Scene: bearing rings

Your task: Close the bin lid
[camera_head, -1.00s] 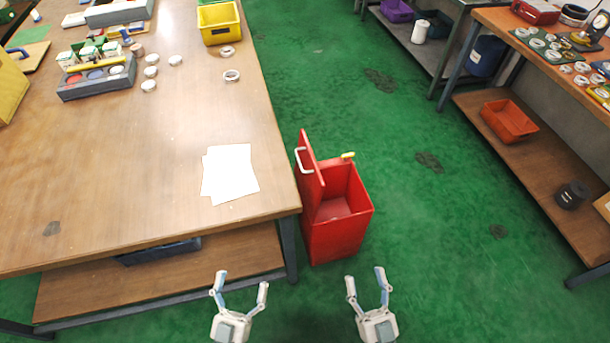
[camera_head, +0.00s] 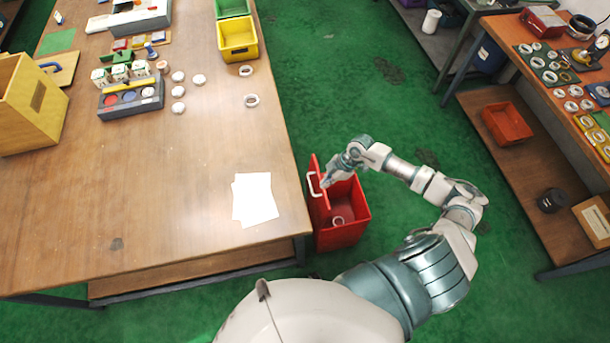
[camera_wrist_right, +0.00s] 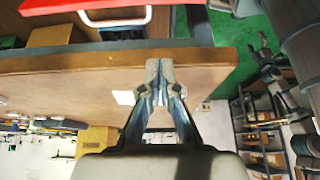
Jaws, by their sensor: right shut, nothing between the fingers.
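The red bin (camera_head: 345,236) stands on the floor against the right side of the wooden table. Its red lid (camera_head: 317,204) stands up open on the table side, with a white handle (camera_head: 312,184) on its outer face. A small pale ring (camera_head: 337,220) shows inside the bin. My right gripper (camera_head: 327,181) is at the upper part of the lid, over the bin; contact is unclear. In the right wrist view its fingers (camera_wrist_right: 160,72) are closed together and empty. The lid (camera_wrist_right: 185,8) and its handle (camera_wrist_right: 115,19) lie just beyond the fingertips there. My left gripper is out of view.
The wooden table (camera_head: 180,200) carries white paper (camera_head: 255,198), a grey tray (camera_head: 130,98) and yellow bins (camera_head: 238,40). Green floor (camera_head: 330,95) is clear beyond the bin. A workbench with an orange bin (camera_head: 506,123) on its lower shelf stands at right.

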